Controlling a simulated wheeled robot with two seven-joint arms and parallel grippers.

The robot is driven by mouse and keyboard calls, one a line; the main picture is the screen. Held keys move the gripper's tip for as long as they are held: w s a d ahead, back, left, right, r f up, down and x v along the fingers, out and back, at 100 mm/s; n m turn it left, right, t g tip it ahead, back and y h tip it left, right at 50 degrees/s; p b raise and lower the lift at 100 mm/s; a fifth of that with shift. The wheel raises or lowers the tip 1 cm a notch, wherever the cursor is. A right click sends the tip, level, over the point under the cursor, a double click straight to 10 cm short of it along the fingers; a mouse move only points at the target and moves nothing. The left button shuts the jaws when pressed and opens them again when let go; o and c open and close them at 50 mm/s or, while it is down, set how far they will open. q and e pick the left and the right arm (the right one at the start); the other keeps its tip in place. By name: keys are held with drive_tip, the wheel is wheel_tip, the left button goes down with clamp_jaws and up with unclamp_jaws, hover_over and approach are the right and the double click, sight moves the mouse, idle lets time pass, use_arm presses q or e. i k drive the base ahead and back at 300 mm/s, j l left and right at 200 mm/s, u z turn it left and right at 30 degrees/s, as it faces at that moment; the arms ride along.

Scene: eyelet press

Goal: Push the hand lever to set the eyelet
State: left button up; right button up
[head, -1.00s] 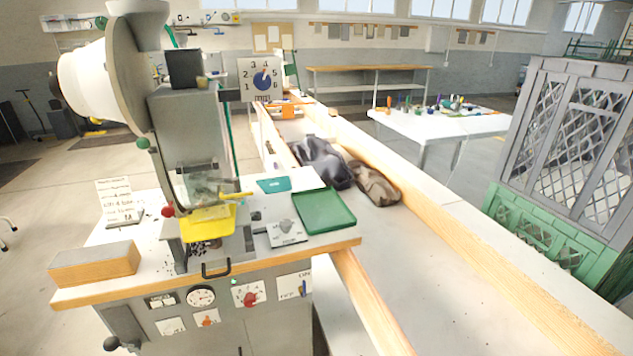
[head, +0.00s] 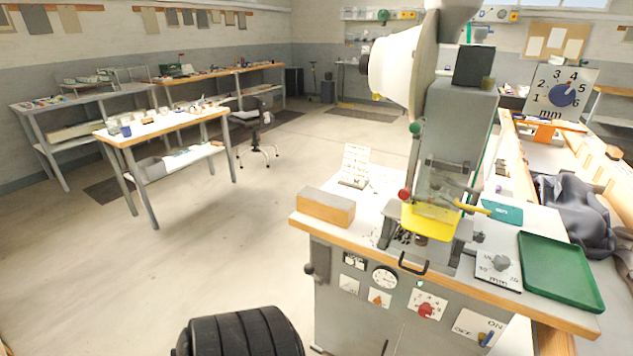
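The eyelet press (head: 462,120) stands on a wood-edged bench in the right half of the head view. It has a grey upright body, a large white round housing and a yellow guard (head: 430,219) at its work area. A short lever with a dark ball knob (head: 309,268) sticks out at the left side of the cabinet below. A red ball knob (head: 404,194), a green knob (head: 415,127) and a yellow handle (head: 471,207) are on the press. I cannot tell which is the hand lever. Neither gripper is in view. A black ribbed part at the bottom appears to be mine.
A wooden block (head: 326,207) and a sign (head: 355,165) stand on the bench's left, a green tray (head: 560,268) on its right. The cabinet front carries a gauge (head: 384,277) and a dark handle (head: 413,265). Open floor (head: 220,235) lies left of the press.

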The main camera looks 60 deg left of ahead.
sight(309, 268)
drive_tip(key=u, duration=2.1)
